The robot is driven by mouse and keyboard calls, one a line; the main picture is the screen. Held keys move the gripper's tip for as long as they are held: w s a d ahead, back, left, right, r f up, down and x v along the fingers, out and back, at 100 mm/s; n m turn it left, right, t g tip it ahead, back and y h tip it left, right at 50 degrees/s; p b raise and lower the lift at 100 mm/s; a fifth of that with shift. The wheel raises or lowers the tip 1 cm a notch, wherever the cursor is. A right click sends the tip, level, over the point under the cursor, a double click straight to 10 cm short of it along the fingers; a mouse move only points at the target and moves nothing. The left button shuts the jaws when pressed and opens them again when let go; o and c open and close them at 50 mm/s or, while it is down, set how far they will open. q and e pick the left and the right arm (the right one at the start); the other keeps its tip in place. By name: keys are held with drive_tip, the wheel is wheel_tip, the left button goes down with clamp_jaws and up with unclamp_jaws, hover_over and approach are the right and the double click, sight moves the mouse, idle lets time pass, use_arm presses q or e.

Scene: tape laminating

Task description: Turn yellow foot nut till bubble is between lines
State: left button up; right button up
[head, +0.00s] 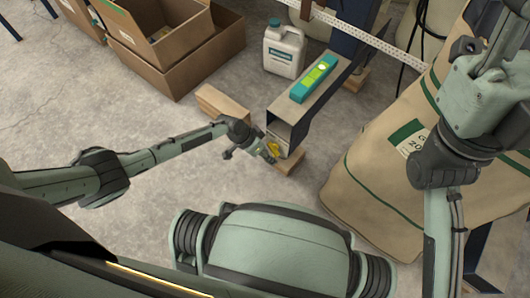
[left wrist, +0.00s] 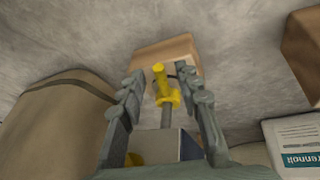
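The yellow foot nut (head: 272,148) sits at the near end of a dark steel beam (head: 313,108), above a wooden block (head: 289,163). In the left wrist view the yellow nut (left wrist: 167,92) is on a grey threaded rod (left wrist: 167,117). My left gripper (head: 265,152) is open, with one finger on each side of the nut; a gap shows on the left. A teal level (head: 302,88) lies on the beam with a bright green vial (head: 319,71); its bubble and lines are too small to read. My right arm is at the right; its finger state is unclear.
A white jug (head: 284,51) stands behind the beam. Open cardboard boxes (head: 183,61) are at the back left. A loose wooden block (head: 221,103) lies left of the beam. A large tan sack (head: 385,175) stands close on the right.

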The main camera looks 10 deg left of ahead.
use_arm(q)
drive_tip(key=v, duration=1.2)
